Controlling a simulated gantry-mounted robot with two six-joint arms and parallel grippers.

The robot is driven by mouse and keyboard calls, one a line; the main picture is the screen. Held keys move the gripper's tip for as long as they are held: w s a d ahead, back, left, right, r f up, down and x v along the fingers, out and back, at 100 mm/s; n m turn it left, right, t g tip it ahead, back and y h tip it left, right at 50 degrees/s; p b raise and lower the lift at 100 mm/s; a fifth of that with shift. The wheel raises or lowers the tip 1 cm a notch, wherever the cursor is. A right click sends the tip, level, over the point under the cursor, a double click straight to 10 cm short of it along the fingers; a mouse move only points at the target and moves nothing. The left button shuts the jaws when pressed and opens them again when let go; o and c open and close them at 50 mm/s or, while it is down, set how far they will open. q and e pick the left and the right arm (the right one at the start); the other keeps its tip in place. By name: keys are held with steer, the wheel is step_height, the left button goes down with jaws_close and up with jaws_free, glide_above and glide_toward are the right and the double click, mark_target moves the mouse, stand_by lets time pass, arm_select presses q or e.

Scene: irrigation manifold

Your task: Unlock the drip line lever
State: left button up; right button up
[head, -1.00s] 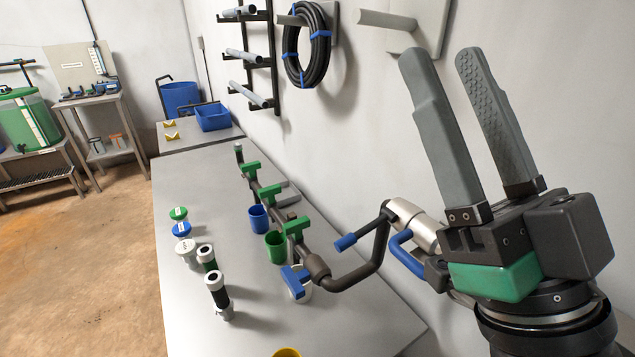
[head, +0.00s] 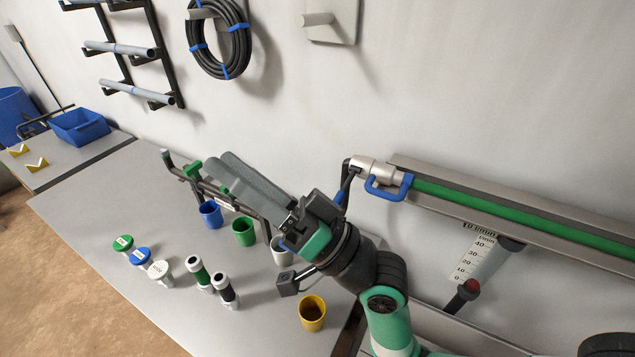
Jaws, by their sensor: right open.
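At the wall end of the manifold is a metal coupling (head: 372,170) with a blue loop handle (head: 388,188). A short blue-ended lever (head: 340,198) hangs just below it, partly behind my right gripper. I cannot tell which blue part is the drip line lever. My left gripper is not in view.
A green-lined rail (head: 500,208) runs right along the wall from the coupling, with a graduated gauge (head: 474,257) below. Blue (head: 211,216), green (head: 243,234), white (head: 281,252) and yellow (head: 312,314) cups stand on the table (head: 85,215). Two capped cylinders (head: 227,292) and small lidded pots (head: 140,257) stand left.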

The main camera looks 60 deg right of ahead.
steer(key=s+d+f+m+g+h+p, duration=0.35)
steer(key=d+f+m+h+p, duration=0.2)
steer(key=d+f+m, duration=0.35)
steer(key=m+g+h+p, duration=0.3)
steer(key=m+g+h, duration=0.1)
steer(key=m+h, duration=0.2)
glide_toward(346, 187)
steer(key=w+a+f, duration=0.1)
steer(key=w+a, duration=0.1)
steer(key=p+x, duration=0.2)
steer(key=x, duration=0.9)
steer(key=shift+w+p, duration=0.2)
steer(key=shift+p, duration=0.2)
jaws_close()
